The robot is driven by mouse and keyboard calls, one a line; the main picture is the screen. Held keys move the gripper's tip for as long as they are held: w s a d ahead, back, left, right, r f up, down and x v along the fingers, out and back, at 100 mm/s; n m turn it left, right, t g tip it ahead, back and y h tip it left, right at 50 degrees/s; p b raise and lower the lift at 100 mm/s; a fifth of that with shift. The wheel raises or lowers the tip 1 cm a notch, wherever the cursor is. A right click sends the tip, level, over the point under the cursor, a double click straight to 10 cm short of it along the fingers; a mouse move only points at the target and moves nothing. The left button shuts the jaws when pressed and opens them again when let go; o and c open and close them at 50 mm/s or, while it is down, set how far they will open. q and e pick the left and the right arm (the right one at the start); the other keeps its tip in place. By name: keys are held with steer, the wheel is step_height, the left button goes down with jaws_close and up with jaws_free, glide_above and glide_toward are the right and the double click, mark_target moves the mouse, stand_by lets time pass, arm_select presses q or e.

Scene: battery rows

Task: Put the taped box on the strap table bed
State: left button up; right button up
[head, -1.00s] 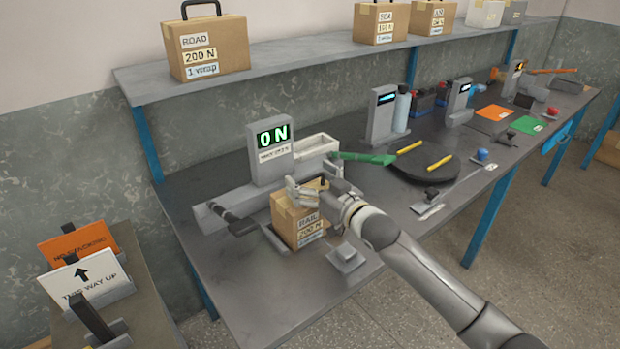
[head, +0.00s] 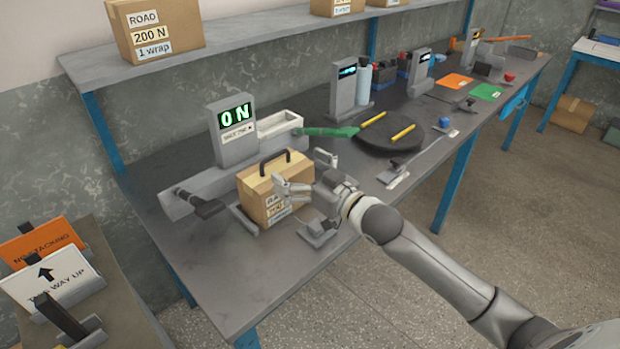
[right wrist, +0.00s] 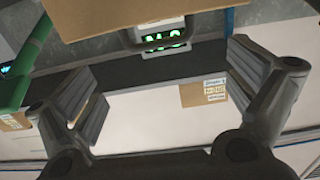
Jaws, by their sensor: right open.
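The cardboard box (head: 255,195) with a dark top handle (head: 276,156) and a label reading 200 N stands upright on the grey strap table bed (head: 243,221). The strap machine's screen (head: 235,117) behind it shows green "0 N". My right gripper (head: 303,174) is open at the box's right side, its near finger overlapping the box's labelled face in the picture; contact cannot be told. In the right wrist view the open fingers (right wrist: 162,80) are spread with nothing between them. My left gripper is not in view.
A grey block (head: 318,232) sits right of the box. A green-handled tool (head: 325,132) and a dark round turntable (head: 388,137) lie further right. Boxes stand on the shelf (head: 220,52) above. Signs (head: 50,280) stand at lower left.

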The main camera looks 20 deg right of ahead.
steer(key=v, duration=0.4)
